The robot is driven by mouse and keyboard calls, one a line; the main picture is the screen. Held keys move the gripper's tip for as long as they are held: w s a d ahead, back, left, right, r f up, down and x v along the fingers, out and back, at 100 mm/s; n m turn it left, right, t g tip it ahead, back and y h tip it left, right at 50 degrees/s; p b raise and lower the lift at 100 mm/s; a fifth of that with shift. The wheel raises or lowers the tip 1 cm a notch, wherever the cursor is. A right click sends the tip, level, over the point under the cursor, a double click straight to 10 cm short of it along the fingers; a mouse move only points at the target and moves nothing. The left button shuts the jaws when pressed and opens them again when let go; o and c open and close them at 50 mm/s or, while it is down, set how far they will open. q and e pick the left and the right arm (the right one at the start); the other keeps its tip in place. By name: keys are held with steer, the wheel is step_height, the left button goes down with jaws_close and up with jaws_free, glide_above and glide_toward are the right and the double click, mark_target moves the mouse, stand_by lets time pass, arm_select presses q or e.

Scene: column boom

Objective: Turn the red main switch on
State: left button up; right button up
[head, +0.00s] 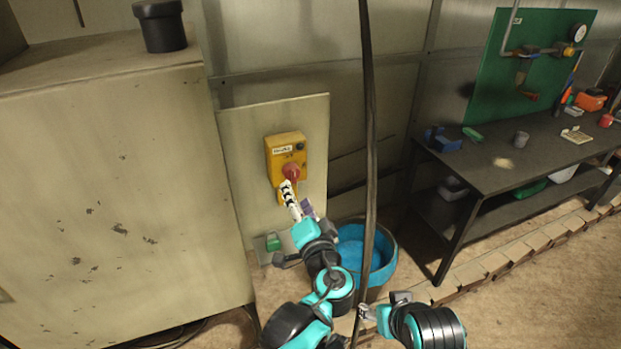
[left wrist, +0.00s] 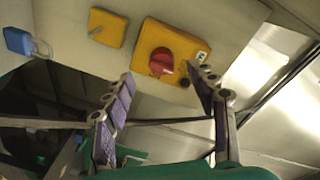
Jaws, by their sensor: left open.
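The red main switch (head: 291,172) is a rotary knob on a yellow box (head: 285,146) fixed to a pale wall panel. In the left wrist view the red knob (left wrist: 161,62) shows between my finger tips, with its yellow box (left wrist: 175,42) behind it. My left gripper (head: 298,203) is open and empty, just in front of and below the knob. Its fingers appear on either side of the knob in the wrist view; contact cannot be told. My right gripper (head: 380,306) is low in the head view, away from the switch; its jaws are unclear.
A hanging dark cable (head: 368,130) and a blue tub (head: 381,268) stand right of the panel. A large cabinet (head: 110,190) is at left, a workbench (head: 510,165) at right.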

mark_target(294, 178)
arm_select(q)
steer(key=x, duration=0.2)
steer(key=b+x, duration=0.1)
steer(key=x, duration=0.1)
steer(key=d+x, duration=0.1)
steer(key=x, duration=0.1)
steer(key=shift+w+r, duration=0.2)
steer(key=shift+w, duration=0.05)
steer(key=shift+w+a+b, duration=0.25)
steer(key=shift+w+b, duration=0.05)
steer(key=shift+w, duration=0.4)
steer(key=shift+r, duration=0.1)
steer(key=c, duration=1.1)
